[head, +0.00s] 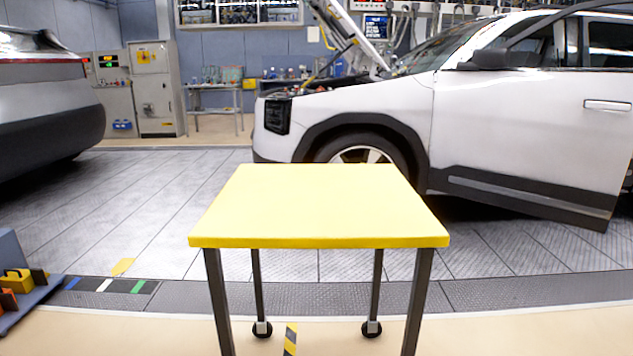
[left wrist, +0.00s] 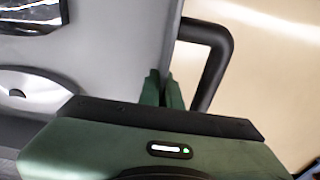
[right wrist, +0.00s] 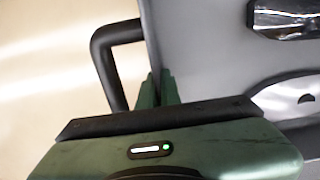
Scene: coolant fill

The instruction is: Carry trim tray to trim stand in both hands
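The trim tray is grey and shows only in the wrist views, with its wall and one black handle at each end. In the left wrist view the fingers of my left gripper (left wrist: 165,90) are close together at the wall of the trim tray (left wrist: 125,50), beside the black handle (left wrist: 222,50). In the right wrist view my right gripper (right wrist: 159,89) sits the same way on the opposite wall of the tray (right wrist: 195,50), beside its handle (right wrist: 102,60). Both look shut on the wall. The yellow-topped stand (head: 318,205) is straight ahead in the head view, its top bare.
Shiny trim pieces (left wrist: 35,92) lie in the tray. A white car (head: 390,110) with its hood up stands behind the stand; a grey car (head: 45,95) is at left. A blue-grey surface with yellow parts (head: 20,280) is at lower left. Floor beside the stand is clear.

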